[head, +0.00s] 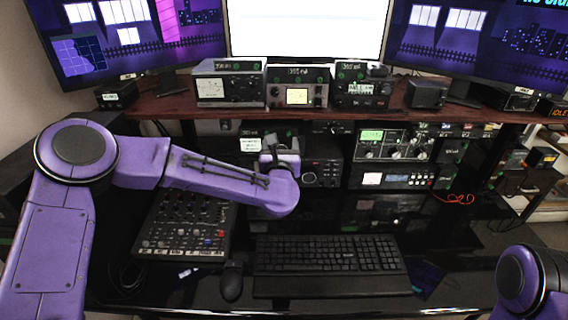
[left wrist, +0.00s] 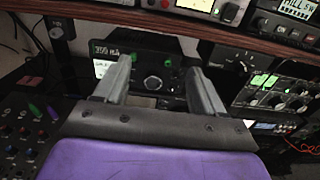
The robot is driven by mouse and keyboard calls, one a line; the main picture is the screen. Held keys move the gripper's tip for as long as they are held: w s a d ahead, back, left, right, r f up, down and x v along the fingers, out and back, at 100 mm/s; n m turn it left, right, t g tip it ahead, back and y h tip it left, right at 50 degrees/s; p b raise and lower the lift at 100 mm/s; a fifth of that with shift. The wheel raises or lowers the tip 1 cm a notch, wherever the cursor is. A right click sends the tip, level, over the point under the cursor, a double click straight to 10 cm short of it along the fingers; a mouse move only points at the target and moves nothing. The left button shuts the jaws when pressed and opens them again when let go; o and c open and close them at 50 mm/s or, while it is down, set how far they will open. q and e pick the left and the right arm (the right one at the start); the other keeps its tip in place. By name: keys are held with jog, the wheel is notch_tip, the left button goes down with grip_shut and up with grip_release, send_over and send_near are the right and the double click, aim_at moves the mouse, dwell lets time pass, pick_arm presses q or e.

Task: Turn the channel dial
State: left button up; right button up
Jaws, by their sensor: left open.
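A black radio unit (left wrist: 172,60) with a lit readout and green buttons sits in the rack under the wooden shelf. A round black dial (left wrist: 152,83) with a pale mark is on its front. In the left wrist view my left gripper (left wrist: 160,80) is open, with one grey finger on each side of the dial. I cannot tell how far the fingertips are from the panel. In the head view my left gripper (head: 277,143) is in front of the same unit (head: 250,143) and hides much of it, including the dial. My right gripper is out of view.
A wooden shelf (head: 150,107) with several radios overhangs the rack. More knobbed units (head: 392,144) stand to the right. A mixer (head: 184,226), a mouse (head: 232,282) and a keyboard (head: 328,252) lie on the desk below my left arm. Monitors stand behind.

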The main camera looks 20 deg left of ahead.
pick_arm(q)
notch_tip(320, 180, down, 10)
jog(key=w+b, duration=0.2)
jog(key=b, duration=0.6)
jog(key=p+x, duration=0.2)
jog(key=x, duration=0.8)
jog(key=shift+a+p, duration=0.15)
jog(key=shift+p, duration=0.25)
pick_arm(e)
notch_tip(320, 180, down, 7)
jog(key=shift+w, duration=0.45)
pick_arm(q)
jog(key=shift+s+f, duration=0.1)
jog(key=shift+f, duration=0.05)
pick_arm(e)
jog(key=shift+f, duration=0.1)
pick_arm(q)
jog(key=c, duration=1.1)
